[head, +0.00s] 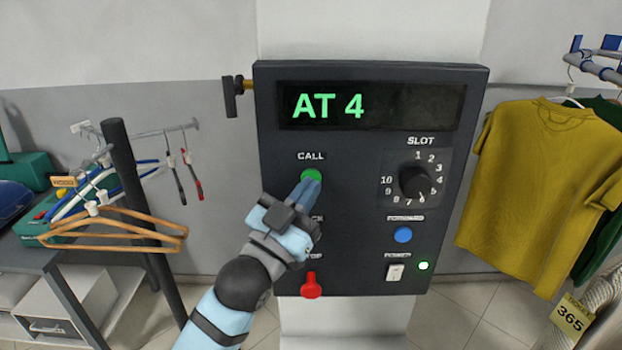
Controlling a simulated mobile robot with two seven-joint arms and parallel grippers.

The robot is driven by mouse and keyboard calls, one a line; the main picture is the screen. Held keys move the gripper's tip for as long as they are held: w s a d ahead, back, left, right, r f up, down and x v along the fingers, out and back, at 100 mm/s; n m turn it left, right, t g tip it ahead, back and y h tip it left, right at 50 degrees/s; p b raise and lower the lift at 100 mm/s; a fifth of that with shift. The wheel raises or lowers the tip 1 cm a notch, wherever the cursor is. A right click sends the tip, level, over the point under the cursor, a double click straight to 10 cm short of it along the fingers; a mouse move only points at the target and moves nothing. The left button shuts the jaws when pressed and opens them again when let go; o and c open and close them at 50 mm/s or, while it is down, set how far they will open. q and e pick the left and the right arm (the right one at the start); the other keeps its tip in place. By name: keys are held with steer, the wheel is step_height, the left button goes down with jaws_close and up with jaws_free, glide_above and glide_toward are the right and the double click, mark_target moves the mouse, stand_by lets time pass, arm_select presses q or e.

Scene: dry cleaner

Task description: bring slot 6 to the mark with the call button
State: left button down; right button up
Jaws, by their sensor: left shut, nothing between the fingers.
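The dark control panel (362,150) faces me, and its display (372,106) reads "AT 4" in green. The green call button (311,174) is at the left under the label CALL. My left gripper (313,184) is shut and empty, with its tips at the lower edge of the call button. I cannot tell whether they touch or press it. The black slot knob (414,182) at the right is ringed by numbers 1 to 10. It seems to point to the lower right, near 5 or 6. My right gripper is not in view.
Below the call button, one control is mostly hidden by my gripper, and a red stop control (311,285) shows. A blue button (403,235), a white power switch (395,273) and a lit green lamp (423,266) are at the right. Hangers (120,235) hang left; a mustard shirt (535,180) hangs right.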

arm_select(q)
steer(key=shift+w, duration=0.1)
steer(key=shift+w, duration=0.35)
steer(key=shift+w, duration=0.4)
stand_by(0.7)
steer(key=shift+s+p, duration=0.1)
steer(key=shift+p, duration=0.2)
steer(key=shift+s, duration=0.75)
steer(key=shift+p, duration=0.3)
